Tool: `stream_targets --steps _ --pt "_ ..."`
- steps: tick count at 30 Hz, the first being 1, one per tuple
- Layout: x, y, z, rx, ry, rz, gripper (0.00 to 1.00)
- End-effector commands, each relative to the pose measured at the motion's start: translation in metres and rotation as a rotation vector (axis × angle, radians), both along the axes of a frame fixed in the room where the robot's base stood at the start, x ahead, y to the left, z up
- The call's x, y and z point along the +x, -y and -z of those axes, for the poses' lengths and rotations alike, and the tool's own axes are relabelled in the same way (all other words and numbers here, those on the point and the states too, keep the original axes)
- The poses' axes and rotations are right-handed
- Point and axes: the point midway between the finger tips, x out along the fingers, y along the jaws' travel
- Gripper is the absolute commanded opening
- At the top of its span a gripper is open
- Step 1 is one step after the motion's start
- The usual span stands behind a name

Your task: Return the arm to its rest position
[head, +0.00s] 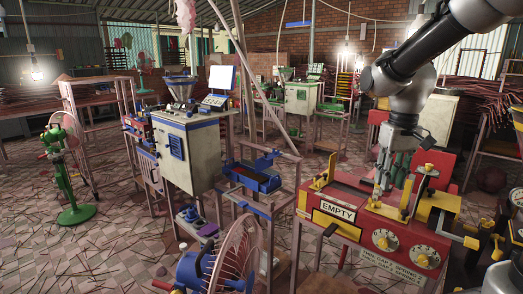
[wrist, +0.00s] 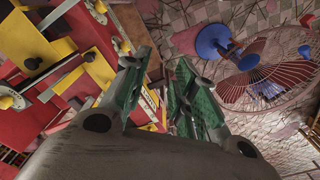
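My arm comes in from the top right of the head view and bends down to my gripper (head: 389,178). The gripper points down and looks to be just above or in front of the red machine (head: 352,210) with the "EMPTY" sign (head: 334,211). I cannot tell whether it touches the machine. In the wrist view my gripper (wrist: 166,78) shows two green-padded fingers apart, with a gap between them and nothing held. The red and yellow machine (wrist: 75,62) fills the left of that view.
A pink-bladed fan with a blue motor (head: 232,255) stands at the front; it also shows in the wrist view (wrist: 262,75). A green fan (head: 68,170) stands at left. A cream cabinet machine (head: 190,150) and a blue tray (head: 252,178) stand mid-view. Thin sticks litter the open tiled floor at left.

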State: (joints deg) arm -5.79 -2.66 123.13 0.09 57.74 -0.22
Motion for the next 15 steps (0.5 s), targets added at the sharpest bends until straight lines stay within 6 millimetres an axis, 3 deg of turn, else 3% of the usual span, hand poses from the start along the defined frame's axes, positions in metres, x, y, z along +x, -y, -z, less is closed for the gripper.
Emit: stream_targets --steps 1,3,9,12,15 --pt "-0.028 0.006 -0.006 0.003 0.026 0.013 0.28" --pt "-0.064 0.014 -0.009 0.006 0.057 0.029 0.28" --pt "-0.147 0.029 -0.01 0.012 0.167 0.067 0.28" --pt "-0.168 0.033 -0.015 0.016 0.231 0.083 0.28" --pt "-0.174 0.035 -0.028 0.018 0.299 0.094 0.28"
